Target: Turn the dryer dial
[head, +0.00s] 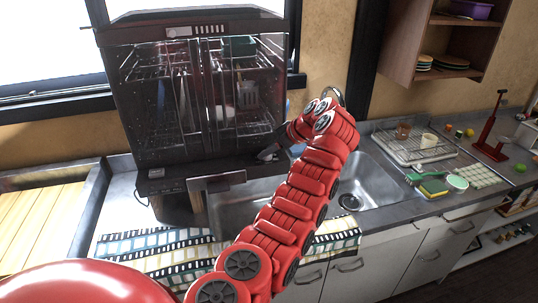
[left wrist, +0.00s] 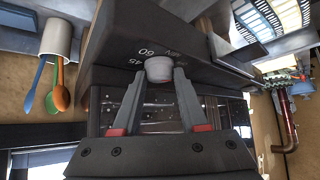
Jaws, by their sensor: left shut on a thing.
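The dish dryer (head: 190,90) is a dark cabinet with clear doors and wire racks, standing on the counter at the back left. In the left wrist view its dial (left wrist: 158,66) is a pale grey round knob on the dark base panel (left wrist: 200,55), with printed numbers such as 45 and 60 beside it. My left gripper (left wrist: 158,78) has its two grey fingers on either side of the dial, shut on it. In the head view my left gripper (head: 270,153) is at the right end of the dryer's base, and the dial itself is hard to make out. My right gripper is not in view.
A sink (head: 365,190) lies right of the dryer, with a drying rack (head: 405,150), a sponge (head: 433,188) and a bowl (head: 457,182) beyond it. A striped mat (head: 165,252) lies in front of the dryer.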

